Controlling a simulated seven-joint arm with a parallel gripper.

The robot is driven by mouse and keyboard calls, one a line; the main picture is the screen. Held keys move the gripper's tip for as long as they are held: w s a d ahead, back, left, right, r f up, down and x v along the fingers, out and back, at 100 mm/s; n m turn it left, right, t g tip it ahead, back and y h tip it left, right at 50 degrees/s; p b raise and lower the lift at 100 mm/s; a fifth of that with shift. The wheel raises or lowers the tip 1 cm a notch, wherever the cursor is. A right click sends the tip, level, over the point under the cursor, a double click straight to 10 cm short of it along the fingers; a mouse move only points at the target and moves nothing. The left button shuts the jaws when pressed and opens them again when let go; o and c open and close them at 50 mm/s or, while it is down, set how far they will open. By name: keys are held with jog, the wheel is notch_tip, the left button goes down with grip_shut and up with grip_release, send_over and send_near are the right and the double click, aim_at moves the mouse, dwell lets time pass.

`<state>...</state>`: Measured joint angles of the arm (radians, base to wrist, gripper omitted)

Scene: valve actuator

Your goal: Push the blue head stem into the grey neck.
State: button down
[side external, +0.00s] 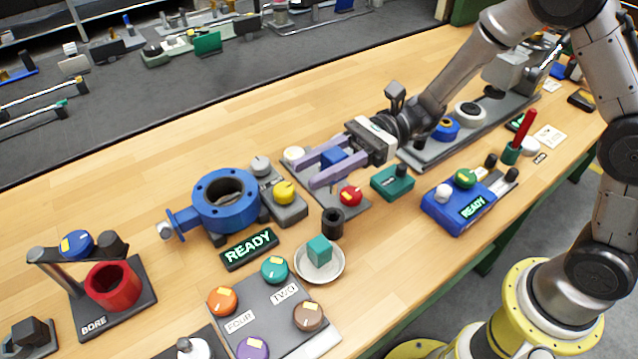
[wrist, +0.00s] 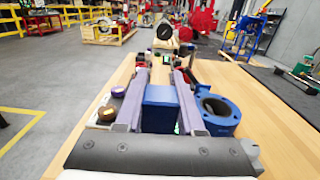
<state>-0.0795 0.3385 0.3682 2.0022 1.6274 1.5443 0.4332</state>
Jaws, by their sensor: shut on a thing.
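My gripper (side external: 306,172) reaches in from the right, with two long purple fingers over a grey base plate. It is shut on a blue block-shaped head (side external: 333,158), which also shows between the fingers in the wrist view (wrist: 160,97). The head's stem is not visible. A blue flanged valve body (side external: 238,216) stands left of my gripper, apart from it; it also shows on the right in the wrist view (wrist: 222,124). Its side stub ends in a grey piece (side external: 165,231). I cannot make out for certain which part is the grey neck.
A yellow knob unit (side external: 285,194) lies between the valve body and my fingers. A red knob (side external: 350,195) and a green box (side external: 392,182) are close on the near side. A bowl with a teal cube (side external: 319,250) stands in front.

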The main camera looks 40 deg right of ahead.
jog(key=w+d+r, duration=0.2)
jog(key=w+d, duration=0.5)
jog(key=w, duration=0.3)
jog(key=shift+w, duration=0.2)
jog(key=shift+a+f, duration=0.1)
jog(key=shift+f, duration=2.85)
jog(key=shift+f, duration=2.5)
jog(key=shift+c, duration=2.2)
grip_release()
